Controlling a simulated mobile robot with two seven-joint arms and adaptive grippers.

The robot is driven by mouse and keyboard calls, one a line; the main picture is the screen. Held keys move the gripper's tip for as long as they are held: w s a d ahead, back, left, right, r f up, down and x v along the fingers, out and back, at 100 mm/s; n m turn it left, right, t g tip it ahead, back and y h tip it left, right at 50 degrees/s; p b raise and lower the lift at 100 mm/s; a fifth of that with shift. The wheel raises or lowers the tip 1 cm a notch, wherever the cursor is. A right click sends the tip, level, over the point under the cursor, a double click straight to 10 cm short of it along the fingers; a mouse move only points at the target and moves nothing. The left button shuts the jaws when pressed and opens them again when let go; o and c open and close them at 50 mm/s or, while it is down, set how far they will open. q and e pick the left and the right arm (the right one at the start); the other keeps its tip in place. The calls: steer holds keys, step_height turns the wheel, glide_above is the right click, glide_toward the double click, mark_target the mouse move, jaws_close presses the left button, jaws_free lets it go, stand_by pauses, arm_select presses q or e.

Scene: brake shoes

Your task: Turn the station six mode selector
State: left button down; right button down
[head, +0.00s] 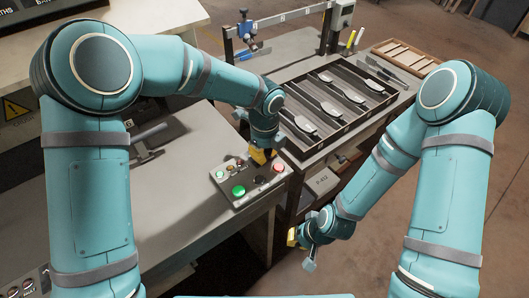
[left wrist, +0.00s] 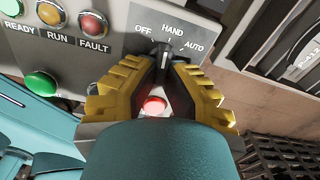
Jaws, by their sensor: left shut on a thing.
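The mode selector (left wrist: 163,56) is a dark knob on a grey control panel, under the labels OFF, HAND and AUTO. Its handle points up at about HAND. My left gripper (left wrist: 161,73) has its yellow fingers closed around the knob from both sides. In the head view the left gripper (head: 261,156) reaches down to the panel (head: 246,196) and hides the knob. My right gripper (head: 301,248) hangs low over the floor, away from the panel; its finger opening is unclear.
Near the knob are a lit red button (left wrist: 154,105), a green button (left wrist: 41,83) and READY, RUN and FAULT lamps (left wrist: 93,23). A black rack (head: 336,105) with several metal parts lies on the bench to the right. A labelled box (head: 322,181) sits below it.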

arm_select(q)
steer(key=n, duration=0.6)
steer(key=shift+w+d+f, duration=0.15)
stand_by(0.4)
steer(key=c, duration=1)
jaws_free()
steer(key=shift+w+r, duration=0.15)
steer(key=shift+r, duration=0.45)
step_height(320, 180, up, 11)
steer(key=shift+f, duration=0.1)
